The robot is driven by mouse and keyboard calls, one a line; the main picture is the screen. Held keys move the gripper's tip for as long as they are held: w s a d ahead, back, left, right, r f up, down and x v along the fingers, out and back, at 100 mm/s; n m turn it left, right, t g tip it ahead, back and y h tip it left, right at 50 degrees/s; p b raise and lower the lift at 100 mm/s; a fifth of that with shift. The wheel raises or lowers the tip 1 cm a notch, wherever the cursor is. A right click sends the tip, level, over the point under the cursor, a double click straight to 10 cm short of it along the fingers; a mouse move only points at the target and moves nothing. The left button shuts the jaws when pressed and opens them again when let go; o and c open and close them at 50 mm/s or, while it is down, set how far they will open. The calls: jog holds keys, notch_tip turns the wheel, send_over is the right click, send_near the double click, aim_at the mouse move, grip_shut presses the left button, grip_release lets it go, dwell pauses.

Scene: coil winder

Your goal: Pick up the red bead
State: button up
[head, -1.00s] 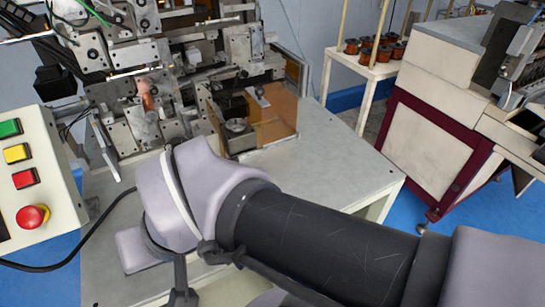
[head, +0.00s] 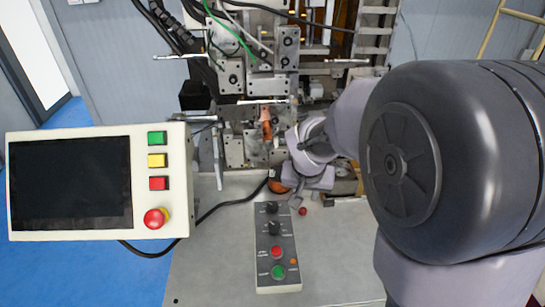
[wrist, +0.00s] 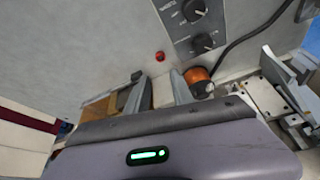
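The red bead (head: 303,211) is a small red ball on the grey table top, just right of the control box. In the wrist view the red bead (wrist: 160,56) lies on the bare surface, beyond the fingertips and roughly in line with the gap between them. My gripper (wrist: 156,79) has its two grey fingers apart with nothing between them. In the head view my gripper (head: 301,194) is just behind the bead, and its fingers are hard to make out there.
A grey control box (head: 274,247) with knobs and buttons stands left of the bead. A copper-wound spool (wrist: 199,81) is close beside my right finger. The winding machine (head: 258,75) rises behind. A screen panel (head: 70,185) is at left.

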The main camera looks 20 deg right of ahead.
jog(key=b, duration=0.2)
send_over(303, 209)
jog(key=s+a, duration=0.1)
jog(key=s, duration=0.2)
jog(key=f, duration=0.7)
jog(key=shift+w+f, duration=0.25)
jog(key=b+x, duration=0.2)
jog(key=x, duration=0.3)
jog(key=shift+f, duration=0.15)
jog(key=shift+a, duration=0.1)
grip_shut()
